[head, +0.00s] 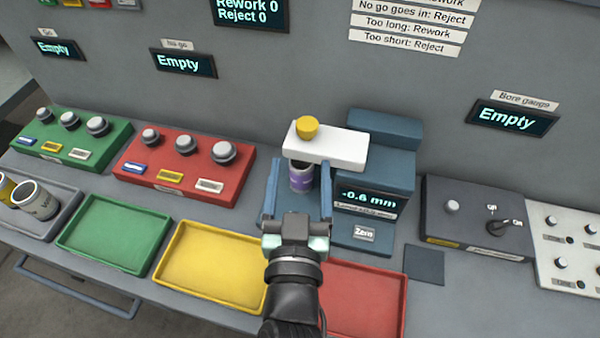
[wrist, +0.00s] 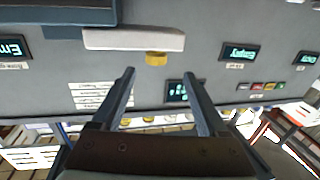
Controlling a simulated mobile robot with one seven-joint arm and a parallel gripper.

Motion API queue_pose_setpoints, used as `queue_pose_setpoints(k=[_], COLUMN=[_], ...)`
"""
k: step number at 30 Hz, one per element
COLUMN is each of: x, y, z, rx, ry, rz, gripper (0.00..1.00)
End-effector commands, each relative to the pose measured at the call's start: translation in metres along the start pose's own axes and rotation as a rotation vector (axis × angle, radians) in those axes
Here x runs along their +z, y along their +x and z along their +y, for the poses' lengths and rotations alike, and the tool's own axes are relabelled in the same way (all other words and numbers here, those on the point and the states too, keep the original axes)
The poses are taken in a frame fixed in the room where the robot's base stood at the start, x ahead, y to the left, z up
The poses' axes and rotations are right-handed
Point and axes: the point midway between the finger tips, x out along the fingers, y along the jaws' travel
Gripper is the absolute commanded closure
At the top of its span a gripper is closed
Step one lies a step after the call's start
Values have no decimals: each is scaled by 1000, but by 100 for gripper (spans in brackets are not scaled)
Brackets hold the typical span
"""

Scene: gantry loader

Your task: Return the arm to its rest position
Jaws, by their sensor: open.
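My gripper (head: 298,172) is open in front of the blue-grey gauge (head: 382,135). In the head view its two fingers appear on either side of a purple-labelled cylinder (head: 301,178); I cannot tell whether they are level with it. The cylinder stands upright under the gauge's white arm (head: 340,148), which has a yellow knob (head: 307,127) on top. The gauge display (head: 368,197) reads -0.6 mm. In the wrist view, turned upside down, my fingers (wrist: 158,74) are apart with only the wall between them; the white arm (wrist: 125,40) and yellow knob (wrist: 157,59) show beyond.
Green (head: 117,234), yellow (head: 212,265) and red trays (head: 362,297) line the front edge. A grey tray (head: 40,223) at left holds cylinders. Green (head: 72,140) and red button boxes (head: 184,167), a dark switch box (head: 474,215) and a white panel (head: 568,245) stand nearby.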

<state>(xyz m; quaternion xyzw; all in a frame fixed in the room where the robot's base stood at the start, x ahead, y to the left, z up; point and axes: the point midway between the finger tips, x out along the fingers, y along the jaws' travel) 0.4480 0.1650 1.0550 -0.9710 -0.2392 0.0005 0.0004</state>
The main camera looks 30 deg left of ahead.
Motion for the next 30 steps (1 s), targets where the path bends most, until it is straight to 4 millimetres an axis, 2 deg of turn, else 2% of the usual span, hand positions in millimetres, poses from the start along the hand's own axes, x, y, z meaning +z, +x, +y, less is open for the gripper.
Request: queue_pose_setpoints(k=[12, 14, 16, 17, 20, 21, 23, 24, 26, 27, 30], x=[0, -7, -27, -40, -99, -128, -173, -202, -246, -275, -344], y=[0, 3, 9, 13, 24, 27, 29, 27, 22, 16, -6], z=[0, 2, 9, 14, 34, 44, 60, 70, 84, 93, 114], rx=[0, 4, 16, 25, 67, 91, 128, 154, 195, 223, 295], ry=[0, -3, -11, -19, -47, -61, -84, -98, -117, -130, -158], rz=[0, 12, 43, 64, 157, 201, 270, 314, 381, 428, 540], gripper=[23, 23, 23, 23, 23, 23, 23, 23, 23, 23, 23])
